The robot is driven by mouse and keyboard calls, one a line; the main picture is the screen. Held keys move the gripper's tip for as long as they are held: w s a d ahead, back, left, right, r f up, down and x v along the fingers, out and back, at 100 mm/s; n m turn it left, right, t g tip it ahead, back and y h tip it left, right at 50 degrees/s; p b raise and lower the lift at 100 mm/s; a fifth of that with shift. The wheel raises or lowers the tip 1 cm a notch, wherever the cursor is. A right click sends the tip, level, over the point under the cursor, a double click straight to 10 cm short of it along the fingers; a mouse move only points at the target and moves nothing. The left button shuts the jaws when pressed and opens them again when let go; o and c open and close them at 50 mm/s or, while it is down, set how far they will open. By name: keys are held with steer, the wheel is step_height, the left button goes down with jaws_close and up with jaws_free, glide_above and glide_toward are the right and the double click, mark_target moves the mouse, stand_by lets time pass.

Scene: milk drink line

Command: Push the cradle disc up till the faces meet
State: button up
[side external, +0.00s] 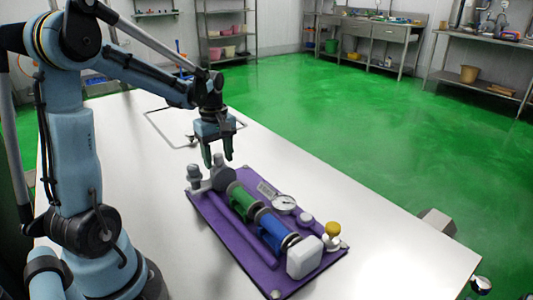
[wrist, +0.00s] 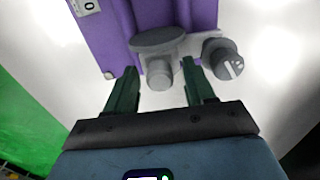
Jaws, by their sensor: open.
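A grey round disc (side external: 222,178), which I take for the cradle disc, stands on edge at the near-arm end of a purple board (side external: 207,215). The disc (wrist: 158,40) shows a short grey stub (wrist: 160,74) toward me in the wrist view. A green cylinder (side external: 241,200) and a blue cylinder (side external: 274,234) lie in line beyond it; I cannot tell the gap between disc and green cylinder. My gripper (side external: 218,162) is open and empty just above the disc end. In the wrist view its dark green fingers (wrist: 160,70) appear either side of the stub, with no clear contact.
A grey knob with a white mark (wrist: 224,62) sits beside the disc. The board carries a round gauge (side external: 284,203), a yellow-topped knob (side external: 332,229) and a white block (side external: 304,257). The white table (side external: 400,262) is clear around the board.

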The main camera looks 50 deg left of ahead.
steer(key=shift+f, duration=0.1)
jaws_close()
steer(key=d, duration=0.8)
steer(key=shift+d, duration=0.1)
jaws_free()
stand_by(0.4)
step_height(320, 180, up, 12)
stand_by(0.6)
